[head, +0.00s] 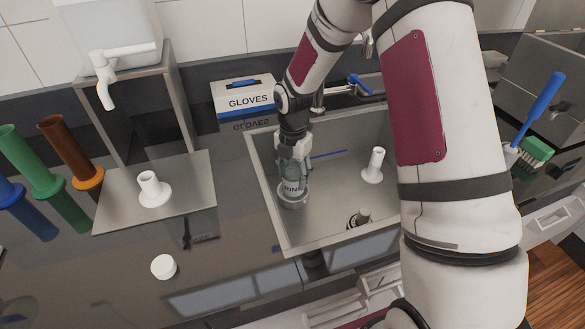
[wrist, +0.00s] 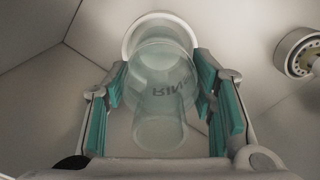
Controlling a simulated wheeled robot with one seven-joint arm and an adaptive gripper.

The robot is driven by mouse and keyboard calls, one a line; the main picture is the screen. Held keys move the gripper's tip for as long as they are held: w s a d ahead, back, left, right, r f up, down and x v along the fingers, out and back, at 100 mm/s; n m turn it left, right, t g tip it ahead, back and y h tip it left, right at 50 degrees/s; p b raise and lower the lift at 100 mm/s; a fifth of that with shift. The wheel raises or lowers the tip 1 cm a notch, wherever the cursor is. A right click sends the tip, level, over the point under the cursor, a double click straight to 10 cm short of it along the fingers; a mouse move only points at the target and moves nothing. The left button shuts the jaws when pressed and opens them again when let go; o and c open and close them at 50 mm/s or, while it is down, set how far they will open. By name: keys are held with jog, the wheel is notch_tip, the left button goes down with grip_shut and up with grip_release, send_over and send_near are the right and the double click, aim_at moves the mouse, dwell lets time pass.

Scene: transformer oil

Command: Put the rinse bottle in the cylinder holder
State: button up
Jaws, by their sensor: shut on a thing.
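The rinse bottle (head: 291,171) is clear and pale green, with dark lettering, inside the sink. My gripper (head: 293,150) is shut on its upper part, with a finger pad on either side. In the wrist view the bottle (wrist: 160,95) lies between the teal pads of my gripper (wrist: 165,95). A pale round ring (head: 292,197) is at the bottle's lower end and also shows in the wrist view (wrist: 133,35). I cannot tell whether this ring is the cylinder holder or the bottle's own base, nor whether the bottle rests on anything.
The sink (head: 335,220) has raised walls around the bottle. A white flanged tube (head: 375,166) and a dark round fitting (head: 359,218) are to the right inside it. A glove box (head: 246,98) stands behind. Another white tube (head: 151,188) stands on the left plate.

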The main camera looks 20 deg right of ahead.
jog(key=shift+f, duration=0.35)
jog(key=shift+f, duration=0.2)
dwell(0.4)
jog(key=o, duration=1.3)
jog(key=shift+o, duration=0.2)
jog(key=o, duration=0.3)
notch_tip(320, 180, up, 10)
jog(key=shift+r, duration=0.95)
